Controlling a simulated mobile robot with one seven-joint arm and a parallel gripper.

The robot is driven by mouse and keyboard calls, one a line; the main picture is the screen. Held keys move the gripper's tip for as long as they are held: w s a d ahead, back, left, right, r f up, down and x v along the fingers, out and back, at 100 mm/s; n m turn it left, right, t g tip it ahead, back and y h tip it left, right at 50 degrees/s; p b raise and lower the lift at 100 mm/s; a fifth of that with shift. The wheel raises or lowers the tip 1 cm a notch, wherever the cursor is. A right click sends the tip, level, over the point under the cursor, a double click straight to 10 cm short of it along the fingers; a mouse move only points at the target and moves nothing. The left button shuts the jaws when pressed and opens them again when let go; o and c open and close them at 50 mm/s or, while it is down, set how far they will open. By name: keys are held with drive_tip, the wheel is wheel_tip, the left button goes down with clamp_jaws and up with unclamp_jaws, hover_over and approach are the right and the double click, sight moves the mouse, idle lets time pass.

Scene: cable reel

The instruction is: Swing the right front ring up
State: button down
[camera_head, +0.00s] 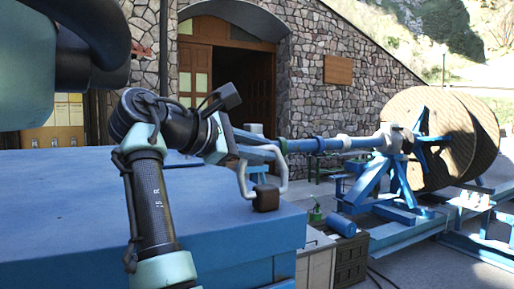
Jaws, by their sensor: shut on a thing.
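My gripper (264,196) is near the middle of the view, at the end of my teal and black arm. Two pale curved bars come together below the wrist at a small dark brown block. The gripper is shut at the near end of the long blue shaft (335,144), just above the blue box's right edge. The right front ring cannot be made out clearly where the gripper and wrist overlap it. The shaft runs right to a blue stand (378,182) and a large brown cable reel (430,150).
A large blue box (235,225) fills the lower left, close below my gripper. A dark crate (350,258), a blue cylinder (340,224) and the blue base frame (410,234) are at the right. A stone building (320,95) stands behind. Paved ground is open at the lower right.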

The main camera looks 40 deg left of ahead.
drive_tip(key=shift+w+d+r, duration=0.15)
drive_tip(key=shift+w+d, duration=0.05)
drive_tip(key=shift+d, duration=0.05)
drive_tip(key=c, duration=1.1)
unclamp_jaws()
drive_tip(key=shift+w+d, duration=0.1)
drive_tip(key=shift+s+f+b, duration=0.2)
drive_tip(key=shift+s+b, duration=0.2)
drive_tip(key=shift+b, duration=0.1)
drive_tip(key=b+v, duration=0.3)
drive_tip(key=v, duration=0.4)
drive_tip(key=shift+r, duration=0.25)
drive_tip(key=shift+w, duration=0.1)
